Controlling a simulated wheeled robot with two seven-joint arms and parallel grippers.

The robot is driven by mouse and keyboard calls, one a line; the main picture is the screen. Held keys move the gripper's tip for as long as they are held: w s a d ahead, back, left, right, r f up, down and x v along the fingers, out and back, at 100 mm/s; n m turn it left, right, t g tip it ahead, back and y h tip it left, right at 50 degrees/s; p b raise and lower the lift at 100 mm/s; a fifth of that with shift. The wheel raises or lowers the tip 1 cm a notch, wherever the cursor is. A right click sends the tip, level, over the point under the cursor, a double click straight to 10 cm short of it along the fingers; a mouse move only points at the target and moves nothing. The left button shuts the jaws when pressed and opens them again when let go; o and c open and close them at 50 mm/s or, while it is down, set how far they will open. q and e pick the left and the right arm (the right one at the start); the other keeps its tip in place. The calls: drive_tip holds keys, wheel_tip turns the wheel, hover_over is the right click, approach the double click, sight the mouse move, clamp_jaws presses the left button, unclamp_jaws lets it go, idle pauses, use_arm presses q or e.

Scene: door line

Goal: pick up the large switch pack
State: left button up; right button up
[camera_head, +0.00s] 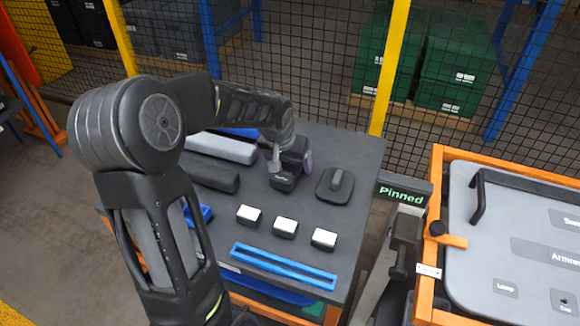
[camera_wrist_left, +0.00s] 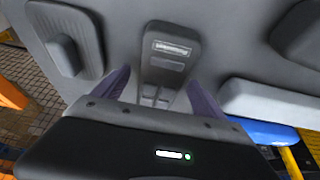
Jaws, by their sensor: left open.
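The large switch pack seems to be the dark block with a white label (camera_head: 285,183), on the grey table right under my left gripper. In the left wrist view the dark pack (camera_wrist_left: 170,58) lies straight ahead, its near end between the fingertips. My left gripper (camera_head: 290,160) points down over it. In the wrist view its purple fingers (camera_wrist_left: 160,92) are spread to either side of the pack, not closed on it. I cannot tell whether they touch it. The arm hides part of the pack's far side in the head view. My right gripper is not in view.
A black pad with a raised knob (camera_head: 335,186) lies right of the pack. Several white-topped blocks, including one (camera_head: 285,227), and a blue rail (camera_head: 284,266) lie nearer. A dark rounded bar (camera_head: 210,174) and light grey bar (camera_head: 222,147) lie left. A "Pinned" sign (camera_head: 403,190) stands beside the table.

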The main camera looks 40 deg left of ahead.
use_arm(q)
drive_tip(key=shift+c, duration=0.5)
drive_tip(key=c, duration=1.5)
